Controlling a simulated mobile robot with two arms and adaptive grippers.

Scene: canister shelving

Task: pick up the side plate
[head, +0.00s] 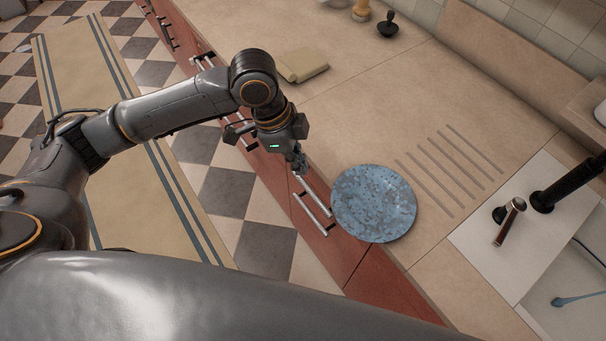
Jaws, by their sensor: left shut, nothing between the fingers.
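The side plate (374,204) is round, flat and speckled blue-grey. It lies on the beige counter near the front edge, and its left rim appears to reach that edge. My left gripper (300,172) is shut and empty. It points down by the counter's front edge, up and to the left of the plate, apart from it in the picture. My right gripper is not in view.
The counter (365,105) holds a folded cloth (302,65), a dark stamp-like object (388,26) and a wooden item (361,10) farther back. Drainer grooves, a black tap (570,183) and a white sink lie to the right. Drawer handles (311,214) stick out below the counter edge.

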